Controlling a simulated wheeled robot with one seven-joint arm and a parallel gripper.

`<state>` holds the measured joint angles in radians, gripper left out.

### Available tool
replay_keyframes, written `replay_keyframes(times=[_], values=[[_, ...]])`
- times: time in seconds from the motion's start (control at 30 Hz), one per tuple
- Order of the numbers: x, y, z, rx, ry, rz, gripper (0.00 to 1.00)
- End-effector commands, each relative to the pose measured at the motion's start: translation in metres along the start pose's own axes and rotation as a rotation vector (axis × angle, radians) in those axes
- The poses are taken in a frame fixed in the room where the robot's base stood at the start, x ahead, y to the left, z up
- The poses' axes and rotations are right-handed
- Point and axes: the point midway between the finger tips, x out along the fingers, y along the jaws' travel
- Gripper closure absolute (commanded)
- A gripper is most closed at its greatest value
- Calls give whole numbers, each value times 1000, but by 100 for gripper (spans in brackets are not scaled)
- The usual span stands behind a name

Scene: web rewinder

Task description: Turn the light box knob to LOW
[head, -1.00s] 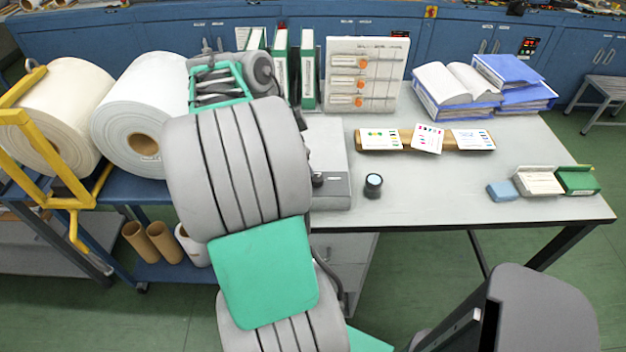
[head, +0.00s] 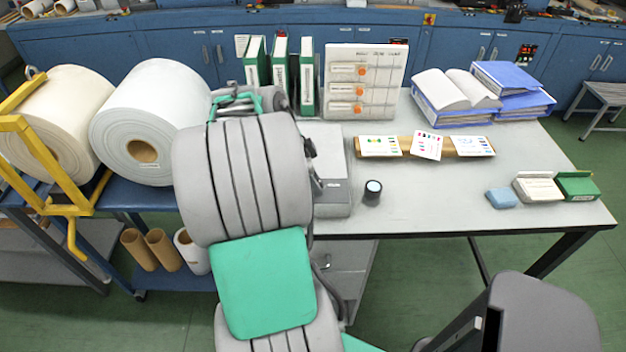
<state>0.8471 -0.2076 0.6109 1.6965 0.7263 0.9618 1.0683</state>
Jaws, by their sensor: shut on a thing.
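The light box (head: 334,178) is a flat grey box on the left end of the table, partly covered by my arm. A small dark part of my gripper (head: 317,184) shows at the right edge of my arm, against the front of the box. It is shut on the knob there; most of the gripper is behind my arm. The knob itself and its LOW mark are hidden or too small to make out, so its setting cannot be read.
A small dark cylinder (head: 373,192) stands just right of the box. Sample cards on a wooden holder (head: 404,145), a panel with orange knobs (head: 365,82) and green binders (head: 281,76) stand behind. Large white rolls (head: 150,115) are at left. The table's front middle is clear.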

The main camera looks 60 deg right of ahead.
Motion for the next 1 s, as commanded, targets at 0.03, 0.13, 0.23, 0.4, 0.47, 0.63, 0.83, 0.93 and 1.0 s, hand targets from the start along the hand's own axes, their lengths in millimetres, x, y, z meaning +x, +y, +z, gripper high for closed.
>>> replay_keyframes(times=[0.03, 0.13, 0.23, 0.4, 0.47, 0.63, 0.83, 0.93, 1.0], values=[[0, 0, 0, 0, 0, 0, 80], [0, 0, 0, 0, 0, 0, 88], [0, 0, 0, 0, 0, 0, 96], [0, 0, 0, 0, 0, 0, 100], [0, 0, 0, -1, 0, 0, 100], [0, 0, 0, -14, 0, -6, 100], [1, 1, 0, -73, 0, -32, 100], [2, 2, 1, -129, 0, -55, 100], [2, 2, 1, -175, 0, -75, 100]])
